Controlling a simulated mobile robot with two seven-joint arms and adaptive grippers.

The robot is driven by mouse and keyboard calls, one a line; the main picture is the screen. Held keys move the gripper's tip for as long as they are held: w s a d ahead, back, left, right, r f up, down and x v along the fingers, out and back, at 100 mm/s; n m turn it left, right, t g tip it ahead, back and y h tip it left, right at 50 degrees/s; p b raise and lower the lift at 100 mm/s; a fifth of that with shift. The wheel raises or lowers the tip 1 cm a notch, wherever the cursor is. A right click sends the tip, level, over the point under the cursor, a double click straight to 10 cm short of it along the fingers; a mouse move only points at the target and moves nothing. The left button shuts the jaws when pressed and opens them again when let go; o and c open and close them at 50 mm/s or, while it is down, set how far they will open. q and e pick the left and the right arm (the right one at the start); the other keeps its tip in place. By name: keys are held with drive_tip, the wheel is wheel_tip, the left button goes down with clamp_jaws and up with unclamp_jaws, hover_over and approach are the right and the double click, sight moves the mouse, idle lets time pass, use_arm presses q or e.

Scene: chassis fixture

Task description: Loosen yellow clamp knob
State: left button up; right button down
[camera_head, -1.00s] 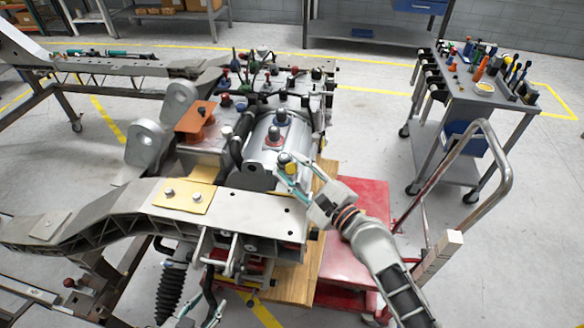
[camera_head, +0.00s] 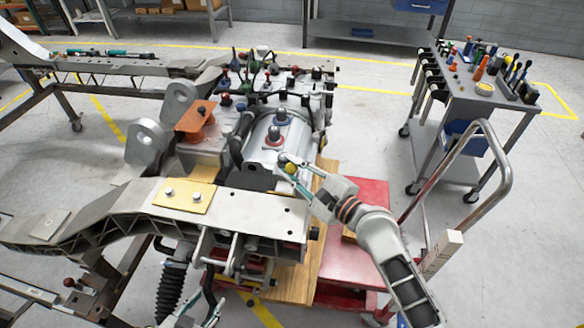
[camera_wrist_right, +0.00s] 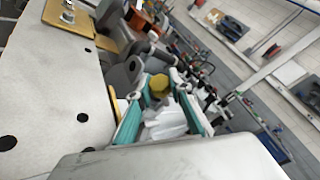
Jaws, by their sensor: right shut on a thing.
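The yellow clamp knob (camera_head: 291,168) is at the near right end of the silver cylinder (camera_head: 262,152) on the chassis fixture. In the right wrist view, the yellow knob (camera_wrist_right: 158,84) sits between the teal-padded fingers of my right gripper (camera_wrist_right: 160,92). My right gripper (camera_head: 288,165) is shut on the knob, reaching in from the lower right. Whether the knob still touches its clamp is hidden by the fingers. My left gripper (camera_head: 205,314) shows only partly at the bottom edge, below the near frame rail, and its opening is unclear.
The grey frame rail (camera_head: 140,205) with a yellow plate (camera_head: 185,195) lies close on the left. A red cart (camera_head: 365,200) with a curved handle (camera_head: 490,160) stands below and right. A tool trolley (camera_head: 470,100) is farther right. Open floor lies between trolley and fixture.

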drive_tip(key=n+g, duration=0.3)
drive_tip(key=shift+w+d+r, duration=0.1)
drive_tip(key=n+g+h, duration=0.1)
drive_tip(key=n+g, duration=0.1)
drive_tip(key=shift+g, duration=0.3)
drive_tip(key=n+g+h, duration=0.2)
drive_tip(key=n+g, duration=0.1)
drive_tip(key=shift+n, duration=0.3)
drive_tip(key=shift+n+g+h, duration=0.9)
drive_tip(key=shift+g+h, duration=0.1)
drive_tip(key=n+g+h, duration=0.1)
drive_tip(key=n+h, duration=0.1)
drive_tip(key=shift+g+h, duration=0.3)
drive_tip(key=n+g+h, duration=0.1)
drive_tip(key=n+h, duration=0.1)
drive_tip(key=h, duration=0.1)
drive_tip(key=shift+n+h, duration=0.5)
drive_tip(key=shift+h, duration=0.2)
